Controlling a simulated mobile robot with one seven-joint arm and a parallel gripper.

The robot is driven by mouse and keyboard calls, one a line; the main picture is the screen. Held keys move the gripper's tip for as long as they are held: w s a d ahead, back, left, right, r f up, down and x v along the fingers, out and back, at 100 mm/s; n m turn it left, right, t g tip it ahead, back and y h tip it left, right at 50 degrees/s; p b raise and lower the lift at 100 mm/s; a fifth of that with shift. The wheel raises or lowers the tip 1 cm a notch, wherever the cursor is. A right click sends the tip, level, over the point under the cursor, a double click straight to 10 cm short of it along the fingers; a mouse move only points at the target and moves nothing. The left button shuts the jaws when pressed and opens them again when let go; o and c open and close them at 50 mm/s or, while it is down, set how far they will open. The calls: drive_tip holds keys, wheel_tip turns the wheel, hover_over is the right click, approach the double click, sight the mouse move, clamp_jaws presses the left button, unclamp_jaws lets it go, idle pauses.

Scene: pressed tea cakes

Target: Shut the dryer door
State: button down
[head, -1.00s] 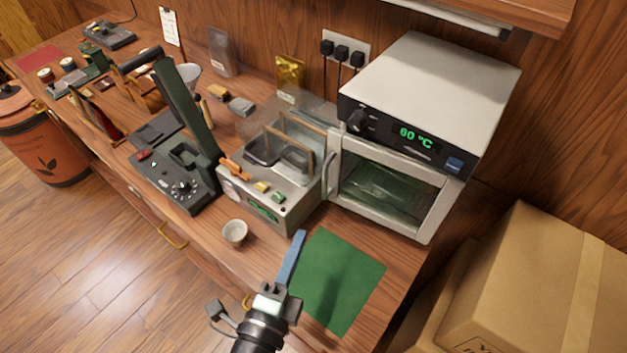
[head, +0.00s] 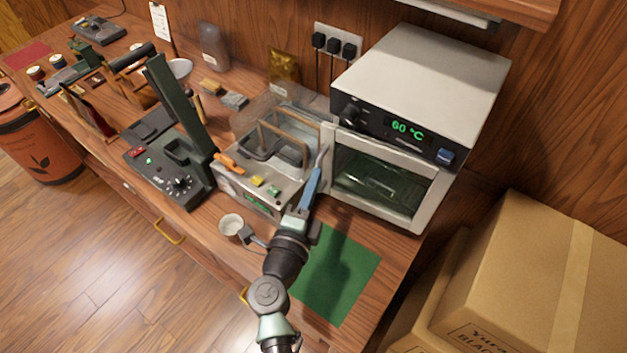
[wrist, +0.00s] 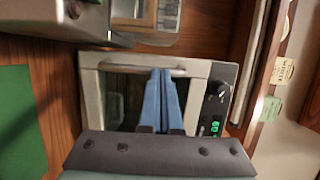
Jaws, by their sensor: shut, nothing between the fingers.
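The dryer (head: 420,80) is a white box with a black panel reading 60 °C, at the right end of the counter. Its door (head: 425,205) has a pale frame and a dark window, with an upright handle on its left side. The door looks shut or nearly so; I cannot tell if a small gap is left. My gripper (head: 321,158) has blue fingers, shut and empty, at the handle side of the door. In the wrist view the fingertips (wrist: 166,72) overlap the door handle (wrist: 130,68); contact is unclear.
A steamer-like unit (head: 255,195) with wire handles stands close left of the dryer. A small white cup (head: 231,225) sits near the counter edge beside my arm. A green mat (head: 345,285) lies in front. Cardboard boxes (head: 520,270) stand at right.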

drive_tip(key=shift+w, duration=0.15)
drive_tip(key=w, duration=0.1)
drive_tip(key=w+d+h, duration=0.1)
drive_tip(key=w, duration=0.1)
drive_tip(key=shift+m, duration=0.4)
drive_tip(key=shift+r, duration=0.2)
drive_tip(key=shift+r, duration=0.1)
